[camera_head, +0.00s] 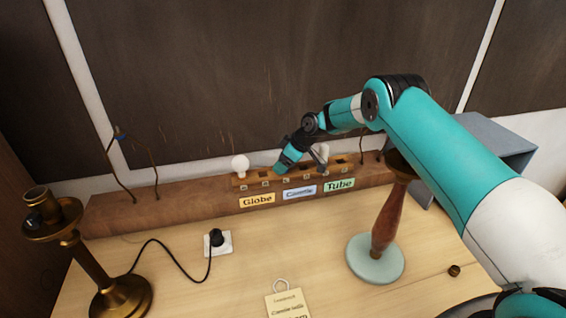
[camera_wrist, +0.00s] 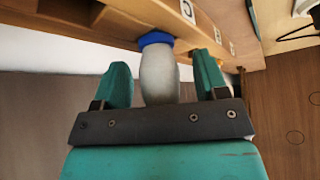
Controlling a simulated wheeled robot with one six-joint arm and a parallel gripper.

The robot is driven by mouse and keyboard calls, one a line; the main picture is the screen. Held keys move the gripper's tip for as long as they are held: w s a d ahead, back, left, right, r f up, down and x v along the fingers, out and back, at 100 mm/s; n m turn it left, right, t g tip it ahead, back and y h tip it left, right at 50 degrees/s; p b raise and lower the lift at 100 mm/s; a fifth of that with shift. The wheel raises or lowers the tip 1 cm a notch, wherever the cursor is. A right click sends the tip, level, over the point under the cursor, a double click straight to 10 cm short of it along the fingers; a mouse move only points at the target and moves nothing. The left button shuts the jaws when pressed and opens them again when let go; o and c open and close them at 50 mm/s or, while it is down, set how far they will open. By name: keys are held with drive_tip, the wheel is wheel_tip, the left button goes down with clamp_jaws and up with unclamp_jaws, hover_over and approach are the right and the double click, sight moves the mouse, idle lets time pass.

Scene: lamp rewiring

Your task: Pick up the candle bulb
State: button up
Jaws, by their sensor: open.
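The candle bulb (camera_wrist: 158,78) is pale and frosted, with a blue collar, and is seated in the wooden rack (camera_wrist: 120,22). In the wrist view it lies between the two teal fingers of my gripper (camera_wrist: 161,60). The gripper is open, with a narrow gap showing on each side of the bulb. In the head view my gripper (camera_head: 279,168) is at the rack (camera_head: 250,182) above its labels, and it hides the candle bulb there.
A white globe bulb (camera_head: 240,162) stands at the rack's left. A brass candlestick lamp (camera_head: 125,297), a wall socket with plug (camera_head: 216,241), a red-brown lamp stand (camera_head: 385,225) and a paper tag (camera_head: 287,303) occupy the bench. A grey box (camera_head: 490,140) stands at back right.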

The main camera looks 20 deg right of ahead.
drive_tip(key=shift+c, duration=0.5)
drive_tip(key=c, duration=0.9)
